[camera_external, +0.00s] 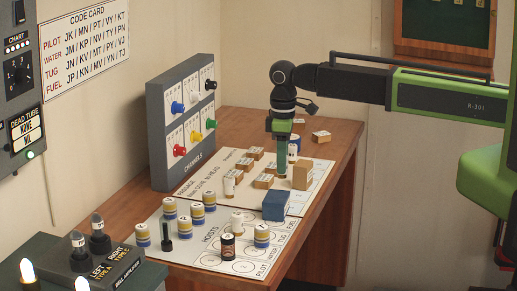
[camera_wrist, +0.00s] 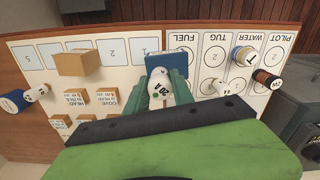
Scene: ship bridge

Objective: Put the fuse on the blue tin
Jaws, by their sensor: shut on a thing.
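My gripper (camera_external: 284,182) points down over the board on the desk. In the wrist view its green fingers (camera_wrist: 164,90) are shut on a white fuse (camera_wrist: 159,84) marked "20 A". The blue tin (camera_external: 276,206) is a box-shaped block on the desk, close to the fingertips in the external view. I cannot tell whether the fuse touches the tin. The fuse cannot be made out in the external view.
A wooden block (camera_external: 302,175) stands right of the gripper; several smaller blocks lie behind. A grey channels panel (camera_external: 181,130) rises at the left.

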